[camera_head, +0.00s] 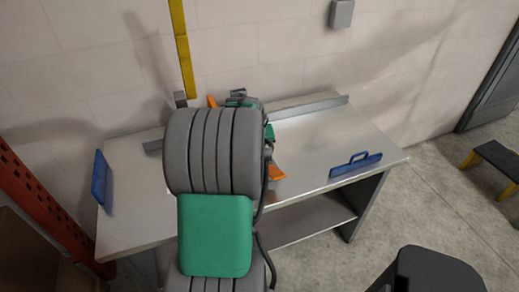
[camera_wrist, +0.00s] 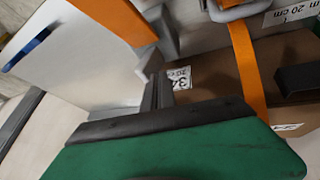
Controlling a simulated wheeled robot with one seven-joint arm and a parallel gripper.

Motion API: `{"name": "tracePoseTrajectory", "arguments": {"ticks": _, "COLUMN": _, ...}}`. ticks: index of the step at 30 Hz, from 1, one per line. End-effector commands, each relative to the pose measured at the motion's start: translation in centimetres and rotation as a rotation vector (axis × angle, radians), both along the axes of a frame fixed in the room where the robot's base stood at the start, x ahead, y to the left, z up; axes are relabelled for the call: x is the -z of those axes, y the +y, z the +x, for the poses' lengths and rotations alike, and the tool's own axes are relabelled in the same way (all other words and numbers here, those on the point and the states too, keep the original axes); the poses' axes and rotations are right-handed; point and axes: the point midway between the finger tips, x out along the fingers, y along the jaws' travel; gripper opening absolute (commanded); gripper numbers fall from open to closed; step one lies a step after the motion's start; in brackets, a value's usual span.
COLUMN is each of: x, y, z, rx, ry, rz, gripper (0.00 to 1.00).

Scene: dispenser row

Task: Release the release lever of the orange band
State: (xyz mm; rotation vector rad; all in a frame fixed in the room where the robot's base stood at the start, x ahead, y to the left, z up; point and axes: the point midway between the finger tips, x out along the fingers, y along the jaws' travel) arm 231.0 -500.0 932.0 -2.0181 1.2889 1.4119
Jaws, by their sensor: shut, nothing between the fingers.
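The orange band (camera_wrist: 247,70) runs down the right of the wrist view over a brown box surface (camera_wrist: 205,58). At its upper end it meets a pale grey metal piece (camera_wrist: 230,12), cut off by the top edge; I cannot tell whether this is the release lever. My gripper (camera_wrist: 157,80) is shut and empty, left of the band and apart from it in the picture, in front of a white label. In the head view my arm hides the gripper and most of the dispenser; orange bits (camera_head: 277,172) show beside it.
A grey metal table (camera_head: 315,145) stands against the wall, with a blue handle (camera_head: 356,164) at right and a blue piece (camera_head: 101,178) at left. An orange-edged panel (camera_wrist: 115,18) is close on the left in the wrist view.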

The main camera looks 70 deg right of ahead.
Motion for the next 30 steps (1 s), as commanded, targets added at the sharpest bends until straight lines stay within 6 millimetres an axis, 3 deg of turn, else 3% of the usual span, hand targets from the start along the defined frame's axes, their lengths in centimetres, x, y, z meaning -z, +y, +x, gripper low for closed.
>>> {"name": "tracePoseTrajectory", "arguments": {"ticks": 14, "x": -0.6, "y": 0.3, "z": 0.3, "rx": -0.001, "ry": 0.0, "rz": -0.001, "gripper": 0.0}}
{"name": "tracePoseTrajectory", "arguments": {"ticks": 20, "x": -2.1, "y": 2.6, "z": 1.9, "rx": -0.001, "ry": -0.001, "rz": -0.003, "gripper": 0.0}}
{"name": "tracePoseTrajectory", "arguments": {"ticks": 30, "x": -9.0, "y": 5.3, "z": 0.1, "rx": 0.003, "ry": -0.002, "rz": -0.004, "gripper": 0.0}}
